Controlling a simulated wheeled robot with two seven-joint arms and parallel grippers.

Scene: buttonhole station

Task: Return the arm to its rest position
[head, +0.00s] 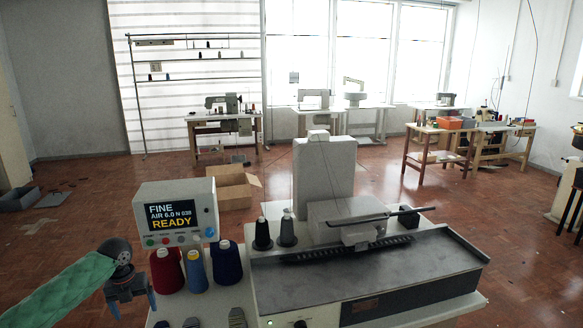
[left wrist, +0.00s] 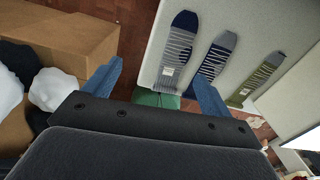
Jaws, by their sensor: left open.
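My left gripper (head: 132,308) is at the lower left in the head view, on a green-sleeved arm, with its blue fingers pointing down. It is open, and nothing shows between its fingers. In the left wrist view the fingers (left wrist: 155,80) are spread apart. Beyond them three striped socks lie side by side on a pale surface: a blue and grey one (left wrist: 178,55), another (left wrist: 212,62) and an olive one (left wrist: 255,80). My right gripper is not in view.
The machine (head: 370,270) fills the lower middle, with a READY display (head: 170,215) and red (head: 167,270), blue (head: 195,270) and navy (head: 227,263) thread cones near my left gripper. A brown box (left wrist: 60,40) with white lumps is at the left in the wrist view.

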